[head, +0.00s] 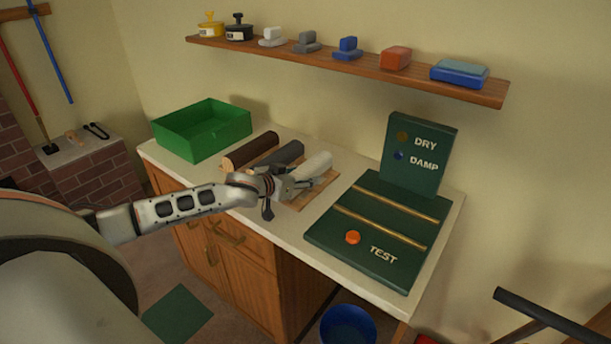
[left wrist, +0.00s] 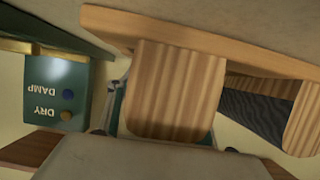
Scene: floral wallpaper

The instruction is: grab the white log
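The white log (head: 314,165) lies on a wooden board (head: 322,184), rightmost of three logs. In the left wrist view, which is upside down, its wood-coloured cut end (left wrist: 175,90) fills the middle. My left gripper (head: 291,185) is at the near end of the white log, its fingers spread around that end. The fingers look open; whether they touch the log is hard to see, as the log hides parts of them in the left wrist view. My right gripper is not in view.
A grey log (head: 287,152) and a brown log (head: 250,150) lie to the left. A green box (head: 203,131) stands at the back left. A green tester (head: 372,232) with an upright DRY/DAMP panel (head: 418,155) stands right. A shelf (head: 345,68) hangs above.

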